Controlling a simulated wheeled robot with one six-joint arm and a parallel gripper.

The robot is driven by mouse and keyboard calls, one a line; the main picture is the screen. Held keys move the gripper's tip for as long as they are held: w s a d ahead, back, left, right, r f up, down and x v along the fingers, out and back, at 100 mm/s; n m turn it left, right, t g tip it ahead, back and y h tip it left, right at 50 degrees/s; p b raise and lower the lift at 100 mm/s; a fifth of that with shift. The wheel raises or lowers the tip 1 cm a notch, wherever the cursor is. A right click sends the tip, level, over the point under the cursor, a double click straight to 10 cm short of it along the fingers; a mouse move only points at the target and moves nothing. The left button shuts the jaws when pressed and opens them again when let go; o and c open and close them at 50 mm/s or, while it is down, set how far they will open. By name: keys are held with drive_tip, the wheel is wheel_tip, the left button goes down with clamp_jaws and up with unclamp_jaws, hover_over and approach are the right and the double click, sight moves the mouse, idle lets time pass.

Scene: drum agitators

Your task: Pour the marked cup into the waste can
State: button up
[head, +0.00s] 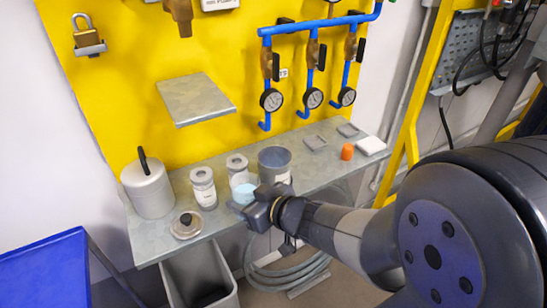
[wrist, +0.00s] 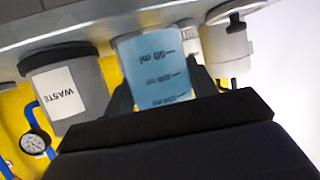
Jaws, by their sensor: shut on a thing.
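The marked cup (head: 244,194) is pale blue and translucent, with dark volume marks that show in the wrist view (wrist: 157,68). My gripper (head: 246,206) is shut on it, with one dark finger on each side. The cup looks upright, near the front edge of the metal shelf; I cannot tell whether it touches the shelf. The waste can (head: 275,164) is a grey open-topped cylinder standing just behind and to the right of the cup. Its WASTE label shows upside down in the wrist view (wrist: 66,91), where the can is apart from the cup.
A small upper shelf (head: 195,98) and blue pipes with gauges (head: 271,100) project above.

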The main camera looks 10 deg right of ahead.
drive_tip(key=shift+r, duration=0.15)
drive_tip(key=m+p, duration=0.1)
drive_tip(key=p, duration=0.2)
drive_tip(key=shift+w+d+r+g+y, duration=0.3)
drive_tip(key=shift+r, duration=0.1)
drive_tip(key=w+m+g+p, duration=0.1)
drive_tip(key=p, duration=0.2)
drive_tip(key=shift+d+r+m+y+p, duration=0.3)
drive_tip(key=shift+d+r+y+p, duration=0.05)
drive_tip(key=shift+r+y+p, duration=0.05)
drive_tip(key=shift+m+g+y, duration=0.5)
drive_tip(key=shift+m+g, duration=0.1)
drive_tip(key=shift+m, duration=0.3)
drive_tip(key=r+p, duration=0.1)
drive_tip(key=p, duration=0.1)
drive_tip(key=r+p, duration=0.2)
drive_tip(key=w+d+r+p, duration=0.1)
drive_tip(key=r+p, duration=0.1)
drive_tip(key=p, duration=0.1)
drive_tip(key=shift+r, duration=0.2)
drive_tip(key=shift+w+d+r+p, duration=0.2)
drive_tip(key=shift+w+d+p, duration=0.05)
drive_tip(key=shift+p, duration=0.2)
drive_tip(key=shift+r+m+g+y+p, duration=0.4)
drive_tip(key=shift+m+p, duration=0.15)
drive_tip(key=shift+m, duration=0.15)
drive_tip(key=shift+f+m+y+b, duration=0.35)
drive_tip(key=shift+m+y+b, duration=0.05)
drive_tip(key=shift+m, duration=0.2)
